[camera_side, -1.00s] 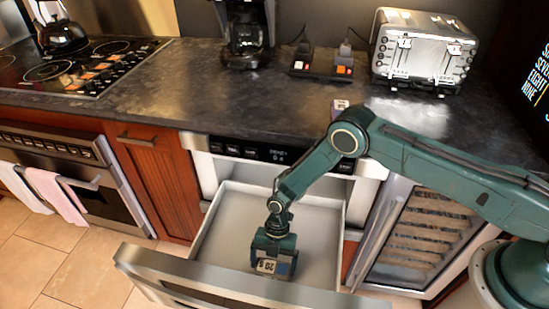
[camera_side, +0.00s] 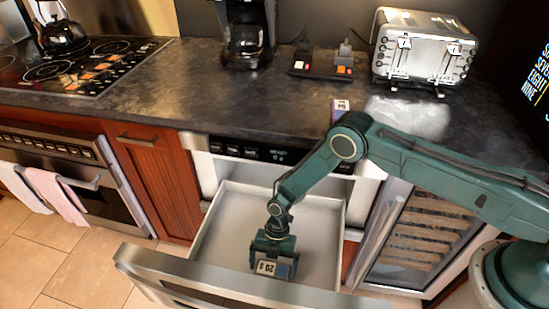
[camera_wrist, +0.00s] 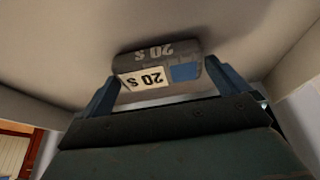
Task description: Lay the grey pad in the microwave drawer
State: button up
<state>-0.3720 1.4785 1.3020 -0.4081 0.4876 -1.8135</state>
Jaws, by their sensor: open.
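The grey pad (camera_side: 284,271), with a white "20 S" label and a blue patch, is inside the pulled-out microwave drawer (camera_side: 321,213), near its front panel. In the wrist view the pad (camera_wrist: 157,68) sits between the spread fingers, at the drawer floor. My gripper (camera_side: 273,262) points down into the drawer. In the wrist view my gripper (camera_wrist: 163,80) is open, with one finger on each side of the pad. I cannot tell whether a finger still touches it. The gripper partly hides the pad in the side view.
The drawer's walls and steel front panel (camera_side: 200,282) surround the gripper. Behind it is the dark counter (camera_side: 190,85) with a toaster (camera_side: 425,50), a coffee maker (camera_side: 246,35) and a small labelled block (camera_side: 341,105). The drawer floor behind the gripper is clear.

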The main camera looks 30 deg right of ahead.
jog(key=v, duration=1.2)
jog(key=shift+r, duration=0.1)
dwell(0.4)
jog(key=s+d+r+m+t+h, duration=0.15)
jog(key=d+r+m, duration=0.4)
jog(key=r, duration=1.05)
jog(key=d+r+m+t+y, duration=0.1)
jog(key=d+r+m+t, duration=0.35)
jog(key=r, duration=1.15)
jog(key=s+d+r+m+h, duration=0.2)
jog(key=s+d+r+m, duration=0.55)
jog(key=s+r, duration=0.3)
jog(key=s+d+m+t, duration=0.2)
jog(key=s+d+m, duration=0.3)
jog(key=s+m, duration=0.4)
jog(key=s, duration=0.5)
jog(key=shift+r+t+h, duration=0.25)
jog(key=shift+t+h, duration=0.1)
jog(key=shift+t, duration=0.05)
